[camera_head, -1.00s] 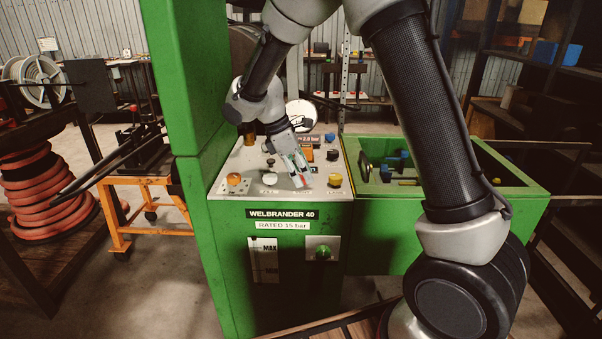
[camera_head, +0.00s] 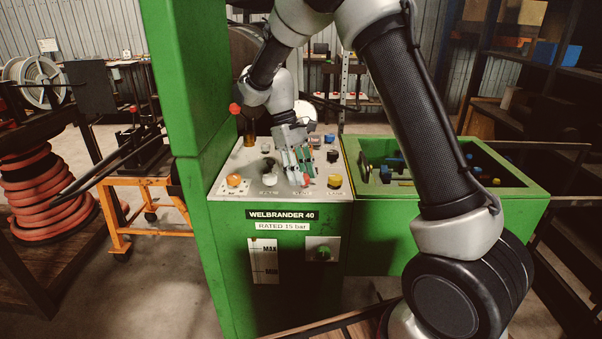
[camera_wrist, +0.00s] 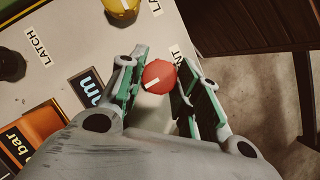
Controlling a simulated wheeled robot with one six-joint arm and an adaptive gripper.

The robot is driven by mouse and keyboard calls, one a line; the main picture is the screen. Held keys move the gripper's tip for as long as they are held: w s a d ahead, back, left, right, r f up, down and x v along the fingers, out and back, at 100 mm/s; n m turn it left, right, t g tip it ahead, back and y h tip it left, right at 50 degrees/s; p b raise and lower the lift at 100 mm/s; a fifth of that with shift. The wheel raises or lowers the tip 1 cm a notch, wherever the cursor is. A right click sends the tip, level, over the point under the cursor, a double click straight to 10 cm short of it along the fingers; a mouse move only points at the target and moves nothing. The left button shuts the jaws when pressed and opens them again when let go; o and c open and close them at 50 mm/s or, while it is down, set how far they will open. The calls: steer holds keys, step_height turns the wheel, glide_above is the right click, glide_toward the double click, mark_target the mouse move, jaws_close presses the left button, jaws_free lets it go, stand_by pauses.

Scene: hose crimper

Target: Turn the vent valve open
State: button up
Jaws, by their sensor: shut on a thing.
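The vent valve is a red round knob (camera_wrist: 158,77) with a white mark, on the light panel. A label beside it, partly covered, ends in "NT" in the wrist view. My gripper (camera_wrist: 161,76) is shut on the knob, with one green-and-grey finger on each side. The white mark points toward the lower left of the wrist view. In the head view my gripper (camera_head: 299,174) reaches down to the front part of the panel, and its fingers cover most of the knob.
An orange knob (camera_head: 234,180), a pale knob (camera_head: 269,179) and a yellow knob (camera_head: 335,181) share the panel (camera_head: 225,189). A red ball (camera_head: 235,108) is at the back left. A green bin (camera_head: 517,190) adjoins on the right. A tall green column (camera_head: 190,80) stands left.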

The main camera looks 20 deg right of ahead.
steer(key=shift+m, duration=0.5)
steer(key=o, duration=1)
steer(key=v, duration=1.2)
steer(key=shift+d, duration=0.2)
